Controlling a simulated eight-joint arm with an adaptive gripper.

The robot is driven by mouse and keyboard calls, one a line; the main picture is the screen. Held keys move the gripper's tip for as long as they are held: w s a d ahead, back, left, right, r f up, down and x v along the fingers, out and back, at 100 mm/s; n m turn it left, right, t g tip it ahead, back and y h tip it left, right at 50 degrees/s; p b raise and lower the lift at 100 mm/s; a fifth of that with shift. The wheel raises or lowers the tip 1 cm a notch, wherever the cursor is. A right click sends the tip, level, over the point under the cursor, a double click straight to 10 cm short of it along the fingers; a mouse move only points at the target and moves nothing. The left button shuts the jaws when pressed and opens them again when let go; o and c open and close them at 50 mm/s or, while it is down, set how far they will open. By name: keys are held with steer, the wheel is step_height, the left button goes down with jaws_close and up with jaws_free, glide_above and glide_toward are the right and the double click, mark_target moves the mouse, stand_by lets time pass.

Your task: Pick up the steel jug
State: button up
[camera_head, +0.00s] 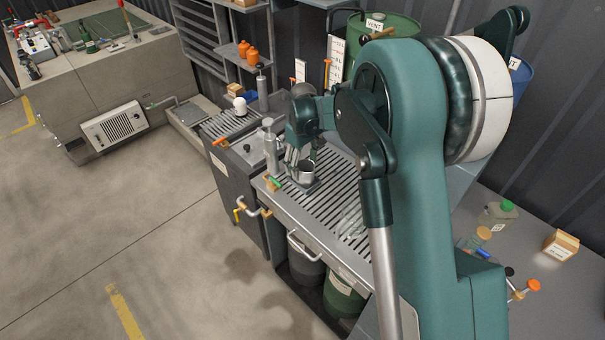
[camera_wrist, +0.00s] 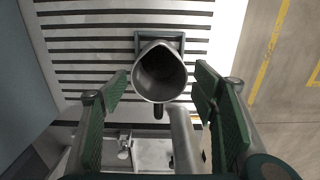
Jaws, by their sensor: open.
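The steel jug (camera_head: 306,174) stands upright on a small square grey plate on the slatted bench top in the head view. In the wrist view I look down into the open mouth of the jug (camera_wrist: 160,74), with its dark handle toward the bottom of the picture. My gripper (camera_head: 297,157) is right by the jug in the head view and partly covers it. In the wrist view my gripper (camera_wrist: 162,72) is open, with one green finger pad on each side of the jug and a visible gap on both sides.
A tall grey cylinder (camera_head: 270,146) stands close left of the jug and also shows near the right finger in the wrist view (camera_wrist: 184,140). A bottle with a green cap (camera_head: 499,214) stands farther right.

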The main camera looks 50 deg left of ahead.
steer(key=shift+f, duration=2.1)
steer(key=shift+c, duration=0.4)
steer(key=c, duration=1)
